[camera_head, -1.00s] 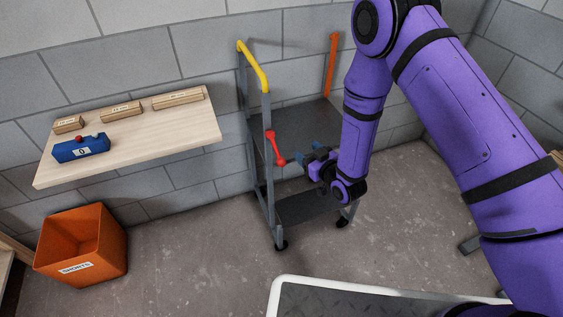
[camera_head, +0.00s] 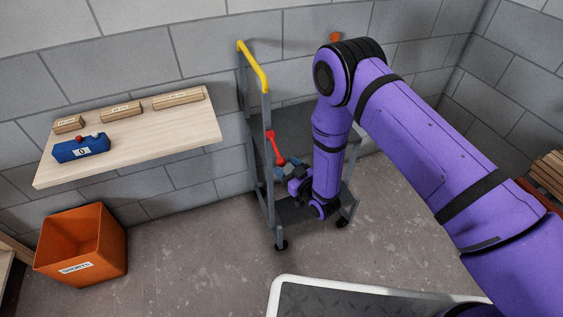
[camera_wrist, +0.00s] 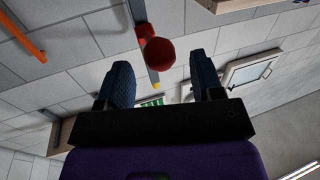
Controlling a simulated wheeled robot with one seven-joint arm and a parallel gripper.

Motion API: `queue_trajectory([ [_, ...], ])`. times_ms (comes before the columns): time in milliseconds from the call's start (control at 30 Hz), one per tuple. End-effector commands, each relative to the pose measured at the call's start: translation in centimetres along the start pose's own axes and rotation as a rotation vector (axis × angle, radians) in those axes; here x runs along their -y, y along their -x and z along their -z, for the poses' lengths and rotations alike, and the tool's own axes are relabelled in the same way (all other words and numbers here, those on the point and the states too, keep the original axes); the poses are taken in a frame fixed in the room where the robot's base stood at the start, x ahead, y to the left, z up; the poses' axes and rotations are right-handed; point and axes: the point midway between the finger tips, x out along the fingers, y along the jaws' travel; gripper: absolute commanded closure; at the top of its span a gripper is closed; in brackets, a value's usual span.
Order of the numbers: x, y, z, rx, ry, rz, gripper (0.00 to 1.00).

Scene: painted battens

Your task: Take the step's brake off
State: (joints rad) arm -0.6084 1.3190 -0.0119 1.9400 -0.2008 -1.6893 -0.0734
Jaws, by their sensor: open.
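The grey rolling step (camera_head: 290,213) stands against the block wall, with a yellow handrail (camera_head: 254,66) on its left frame. Its red brake lever (camera_head: 275,148) sits on the left post and slants down to the right. My gripper (camera_head: 286,166) is at the lever's lower end, with its blue fingers partly hidden by my wrist. In the wrist view the lever's round red knob (camera_wrist: 159,53) appears just beyond and between my two open, dark blue fingertips (camera_wrist: 160,66). I cannot tell whether either finger touches it.
A wooden shelf (camera_head: 190,135) at left holds wooden blocks and a blue box (camera_head: 81,148) with a red button. An orange bin (camera_head: 110,262) stands on the floor below. A white-edged platform (camera_head: 370,288) is at the front. The floor between is clear.

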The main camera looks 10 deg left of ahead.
Motion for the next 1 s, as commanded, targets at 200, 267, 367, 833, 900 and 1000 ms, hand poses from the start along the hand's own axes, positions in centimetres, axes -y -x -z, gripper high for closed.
queue_trajectory([
  [200, 0.0, -2.5, 0.0, -0.001, 0.000, 0.000, 0.39],
  [267, 0.0, -2.8, 0.0, 0.000, 0.000, 0.000, 0.39],
  [367, 0.0, -3.1, 0.0, 0.000, 0.000, 0.000, 0.39],
  [833, 0.0, -3.2, 0.0, 0.000, -0.001, 0.000, 0.90],
  [900, 0.0, -3.2, 0.0, 0.000, -0.001, 0.000, 1.00],
  [1000, 0.0, -3.2, 0.1, 0.002, -0.001, 0.000, 1.00],
])
